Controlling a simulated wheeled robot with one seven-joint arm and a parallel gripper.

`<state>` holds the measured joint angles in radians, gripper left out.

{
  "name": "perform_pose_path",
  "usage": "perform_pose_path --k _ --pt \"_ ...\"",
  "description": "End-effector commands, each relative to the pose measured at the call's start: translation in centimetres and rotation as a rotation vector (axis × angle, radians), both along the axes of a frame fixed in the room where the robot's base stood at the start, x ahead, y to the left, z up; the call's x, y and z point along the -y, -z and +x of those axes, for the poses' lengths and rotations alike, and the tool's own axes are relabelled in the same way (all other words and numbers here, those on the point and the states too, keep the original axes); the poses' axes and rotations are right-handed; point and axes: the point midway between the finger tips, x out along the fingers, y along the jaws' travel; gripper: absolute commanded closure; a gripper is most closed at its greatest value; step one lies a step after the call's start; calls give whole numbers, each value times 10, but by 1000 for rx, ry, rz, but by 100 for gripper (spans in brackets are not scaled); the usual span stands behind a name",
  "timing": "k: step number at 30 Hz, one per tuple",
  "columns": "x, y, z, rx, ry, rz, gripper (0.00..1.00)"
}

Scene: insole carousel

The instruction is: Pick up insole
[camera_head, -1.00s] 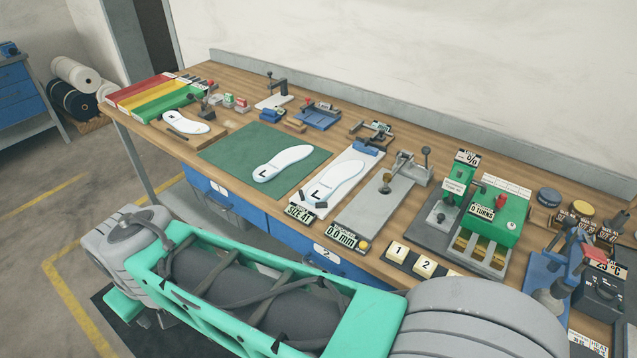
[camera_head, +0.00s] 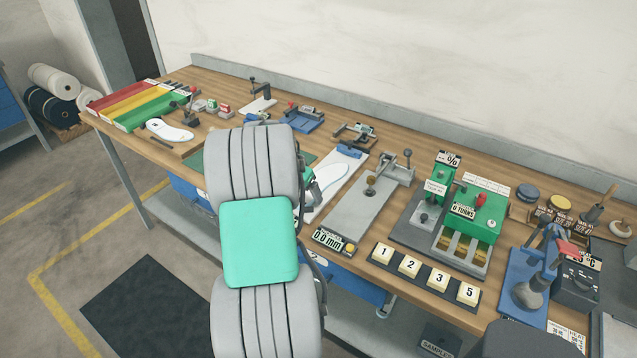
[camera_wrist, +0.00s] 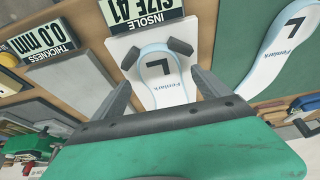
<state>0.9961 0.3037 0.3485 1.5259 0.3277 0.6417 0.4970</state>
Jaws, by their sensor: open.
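A white insole marked L (camera_wrist: 165,88) lies on the white size-41 board, its heel between two dark blocks. It also shows partly in the head view (camera_head: 330,178), behind my arm. My gripper (camera_wrist: 161,76) is open and empty in the wrist view, its fingers spread to either side of this insole; the height above it is hard to judge. A second L insole (camera_wrist: 287,50) lies on the green mat to the right in the wrist view; my arm hides it in the head view. Another white insole (camera_head: 168,130) lies on a wooden board at the bench's left end.
The thickness gauge (camera_head: 335,241) reads 0.0 mm, beside a grey plate (camera_head: 360,205) with a clamp. Numbered blocks (camera_head: 410,264), a green press (camera_head: 475,212) and a blue stand (camera_head: 532,290) stand further right. Coloured bins (camera_head: 135,105) and small fixtures line the left and back.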

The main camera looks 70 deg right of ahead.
Motion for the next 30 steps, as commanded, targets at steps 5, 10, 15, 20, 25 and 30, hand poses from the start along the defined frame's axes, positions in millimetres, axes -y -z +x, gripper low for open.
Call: perform_pose_path --k 5,10,15,20,25,30 --pt "6 13 0 2 -2 -1 14" --pt "6 13 1 2 -3 -1 15" --pt "6 13 1 2 -3 -1 29" --pt "6 13 1 2 -3 -1 42" --pt "6 13 1 2 -3 -1 56" --pt "6 13 1 2 -3 -1 70"
